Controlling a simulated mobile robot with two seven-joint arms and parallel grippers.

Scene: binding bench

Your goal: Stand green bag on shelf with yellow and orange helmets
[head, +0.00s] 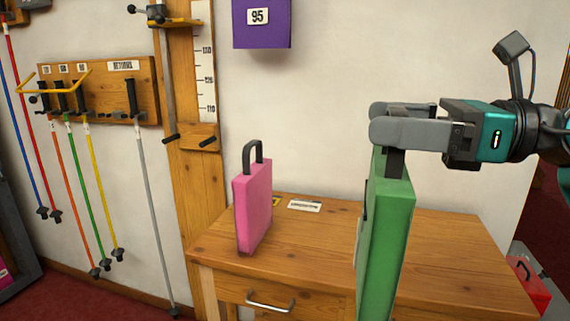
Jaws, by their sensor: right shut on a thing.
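The green bag (390,237) hangs upright from my right gripper (388,142) in the right half of the head view. My right gripper is shut on the bag's dark handle at the top. The bag is in front of the wooden bench, and its lower end runs out of the frame. My left gripper is not in view. No yellow or orange helmet shows, and I cannot make out the shelf with them.
A pink bag (254,206) with a dark handle stands on the wooden bench (300,240). A small label (305,205) lies behind it. A purple box (262,24) marked 95 is on the wall. Ski poles hang from a rack (146,100) at left. A red bag (530,286) is at lower right.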

